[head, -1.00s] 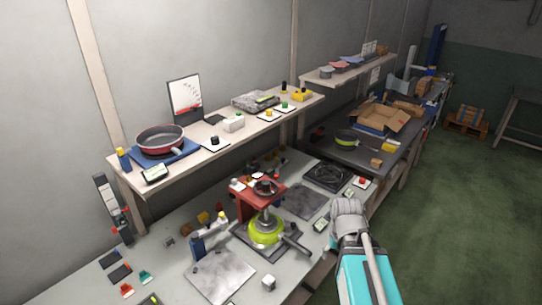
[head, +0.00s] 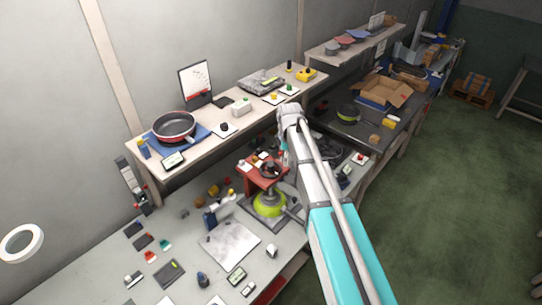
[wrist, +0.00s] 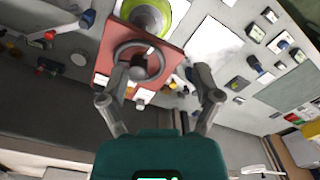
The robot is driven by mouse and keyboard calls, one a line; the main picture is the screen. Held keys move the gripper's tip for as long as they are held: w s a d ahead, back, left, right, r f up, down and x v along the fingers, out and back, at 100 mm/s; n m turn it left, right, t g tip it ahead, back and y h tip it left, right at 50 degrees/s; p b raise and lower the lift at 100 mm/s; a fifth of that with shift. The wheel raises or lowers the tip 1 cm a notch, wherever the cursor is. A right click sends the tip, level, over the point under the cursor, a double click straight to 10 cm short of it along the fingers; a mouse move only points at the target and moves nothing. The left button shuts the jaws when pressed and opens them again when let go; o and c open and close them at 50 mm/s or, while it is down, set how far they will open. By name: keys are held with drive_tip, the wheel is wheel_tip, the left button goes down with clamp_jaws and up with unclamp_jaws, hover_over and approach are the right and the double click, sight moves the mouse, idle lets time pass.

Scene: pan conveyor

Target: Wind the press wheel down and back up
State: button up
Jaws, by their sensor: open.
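The press is a red frame (head: 259,181) on the workbench in the head view, with a dark wheel (head: 270,170) on top. A yellow-green pan (head: 269,206) lies under it. In the wrist view the dark wheel (wrist: 139,64) with its hub shows on the red press plate (wrist: 172,55), and part of the green pan (wrist: 150,18) shows beyond it. My gripper (wrist: 161,74) is open and empty. The wheel lies left of the middle between its fingers, near the left fingertip; I cannot tell whether they touch. The gripper is hidden behind my arm in the head view.
A shelf (head: 140,140) above the bench carries a red pan (head: 174,126) on a blue mat and small devices. A grey plate (head: 229,243) and several small items lie left of and before the press. A cardboard box (head: 385,92) stands farther back.

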sight(271, 164)
drive_tip(key=w+a+r+n+p, duration=0.3)
drive_tip(key=w+a+r+n, duration=0.1)
drive_tip(key=w+a, duration=0.1)
drive_tip(key=shift+a+r+n, duration=0.25)
drive_tip(key=shift+a+n, duration=0.15)
drive_tip(key=shift+a, duration=0.35)
drive_tip(key=shift+f, duration=0.1)
wheel_tip(271, 164, down, 14)
drive_tip(key=b, duration=1.3)
drive_tip(key=shift+s+r+b, duration=0.15)
drive_tip(key=shift+r+b, duration=0.05)
drive_tip(key=shift+b, duration=0.1)
drive_tip(key=shift+d, duration=0.1)
clamp_jaws()
